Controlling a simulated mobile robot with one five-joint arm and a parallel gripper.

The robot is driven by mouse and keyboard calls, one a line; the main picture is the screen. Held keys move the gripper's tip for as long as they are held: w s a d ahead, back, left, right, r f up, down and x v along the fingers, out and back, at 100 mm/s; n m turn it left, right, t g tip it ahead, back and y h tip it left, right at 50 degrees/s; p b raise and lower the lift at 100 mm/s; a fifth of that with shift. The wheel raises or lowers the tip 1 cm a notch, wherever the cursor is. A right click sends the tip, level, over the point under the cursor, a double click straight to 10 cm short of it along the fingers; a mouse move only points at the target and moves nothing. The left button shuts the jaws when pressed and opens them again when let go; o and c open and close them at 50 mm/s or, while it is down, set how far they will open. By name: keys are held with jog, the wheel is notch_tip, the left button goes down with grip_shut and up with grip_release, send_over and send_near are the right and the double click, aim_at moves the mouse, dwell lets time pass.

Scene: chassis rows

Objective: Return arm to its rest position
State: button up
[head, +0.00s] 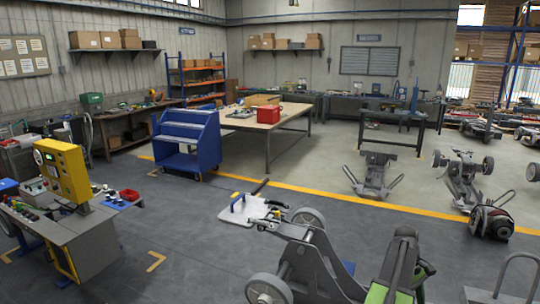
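No arm or gripper of mine can be made out in the head view. A grey wheeled chassis (318,262) stands in the near middle, with dark grip-like parts at its far left end. Just beyond it a white plate (240,211) with a blue handle lies low, close to those dark parts; whether they touch I cannot tell. A second chassis with green panels (398,268) is cut off by the bottom edge.
A console with a yellow control box (62,170) stands at the left. A blue cart (187,138) and a workbench (253,125) with a red box (268,115) are farther back. More chassis (375,175) stand at the right beyond a yellow floor line. Floor left of centre is clear.

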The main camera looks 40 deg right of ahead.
jog(key=w+a+f+b, duration=0.1)
jog(key=w+a, duration=0.2)
jog(key=w, duration=0.3)
jog(key=w+a+f+h+b, duration=0.1)
jog(key=w+a, duration=0.2)
jog(key=w, duration=0.4)
jog(key=w+a+f, duration=0.1)
jog(key=w+a, duration=0.1)
jog(key=w, duration=0.4)
jog(key=w+a+f+n+t+b, duration=0.1)
jog(key=w+a+f+b, duration=0.1)
jog(key=w+a, duration=0.75)
jog(key=w+a+f+t+b, duration=0.2)
jog(key=w+a+f, duration=0.1)
jog(key=w+a, duration=0.65)
jog(key=w+a+f+b, duration=0.1)
jog(key=w+a, duration=0.1)
jog(key=a, duration=1)
jog(key=w+a+f+t+b, duration=0.1)
jog(key=w+a, duration=0.1)
jog(key=a, duration=1)
jog(key=w+a+f+b, duration=0.1)
jog(key=w+a, duration=0.1)
jog(key=a, duration=1)
jog(key=shift+w+a+f+n+b, duration=0.15)
jog(key=shift+w+f+n+b, duration=0.2)
jog(key=shift+w+f+n, duration=0.05)
jog(key=shift+c, duration=0.6)
